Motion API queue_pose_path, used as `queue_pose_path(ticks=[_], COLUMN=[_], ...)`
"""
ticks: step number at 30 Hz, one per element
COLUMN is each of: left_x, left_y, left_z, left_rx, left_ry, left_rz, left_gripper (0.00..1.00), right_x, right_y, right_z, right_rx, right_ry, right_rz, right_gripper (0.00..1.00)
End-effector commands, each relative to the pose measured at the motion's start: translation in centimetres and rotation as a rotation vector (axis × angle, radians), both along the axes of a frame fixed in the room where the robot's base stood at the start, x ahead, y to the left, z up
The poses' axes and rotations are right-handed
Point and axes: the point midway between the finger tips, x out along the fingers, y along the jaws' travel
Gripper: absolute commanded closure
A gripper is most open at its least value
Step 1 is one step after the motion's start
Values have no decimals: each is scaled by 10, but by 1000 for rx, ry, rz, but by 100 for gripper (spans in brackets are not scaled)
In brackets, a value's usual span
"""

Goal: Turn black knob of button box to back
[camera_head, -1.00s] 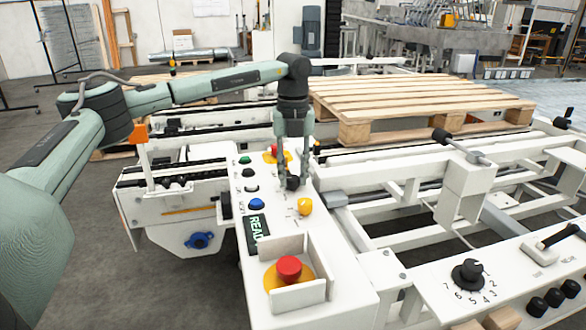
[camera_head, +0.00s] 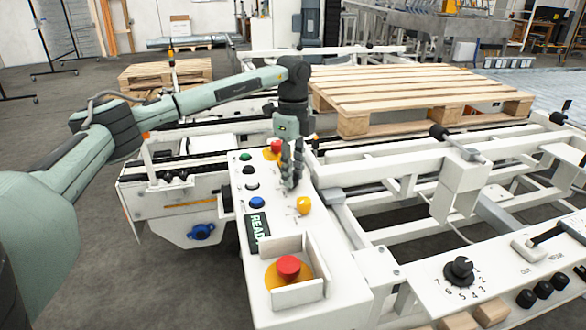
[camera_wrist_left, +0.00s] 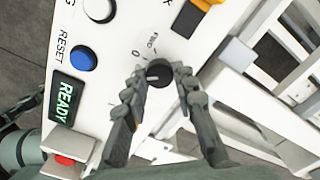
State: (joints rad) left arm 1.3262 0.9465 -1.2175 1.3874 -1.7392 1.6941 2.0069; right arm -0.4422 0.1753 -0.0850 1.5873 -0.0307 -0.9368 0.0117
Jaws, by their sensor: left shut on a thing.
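The white button box (camera_head: 339,293) stands in the middle of the head view. Its black knob (camera_wrist_left: 158,73) shows in the left wrist view between my fingers, with printed marks beside it; a pale line is on its top. In the head view the knob is mostly hidden by the fingers. My left gripper (camera_head: 291,178) points down at the box with both fingers close together. In the left wrist view my left gripper (camera_wrist_left: 161,83) has one finger on each side of the knob, shut on it.
The box also carries a blue button (camera_head: 257,203), a yellow button (camera_head: 304,205), a READY display (camera_head: 257,231) and a red button (camera_head: 288,267) between white guards. Another black dial (camera_head: 460,270) is on the right panel. A wooden pallet (camera_head: 420,92) lies behind on the conveyor frame.

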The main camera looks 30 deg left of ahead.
Motion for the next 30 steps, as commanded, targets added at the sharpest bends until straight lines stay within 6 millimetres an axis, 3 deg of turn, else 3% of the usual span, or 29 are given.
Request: queue_pose_path(ticks=[10,27,28,30], left_x=[1,1,1,1], left_y=[1,1,1,1], left_z=[1,1,1,1], left_rx=[3,2,2,1], left_ry=[-2,-2,-2,-2], left_rz=[150,179,179,179], left_gripper=[100,100,71,62], right_x=[-7,-7,-7,-7], right_y=[-2,-2,-2,-2], right_z=[-9,-10,-10,-10], right_rx=[-6,-7,-7,-7], right_ry=[9,10,10,10], right_rz=[8,10,10,10], right_gripper=[60,60,60,60])
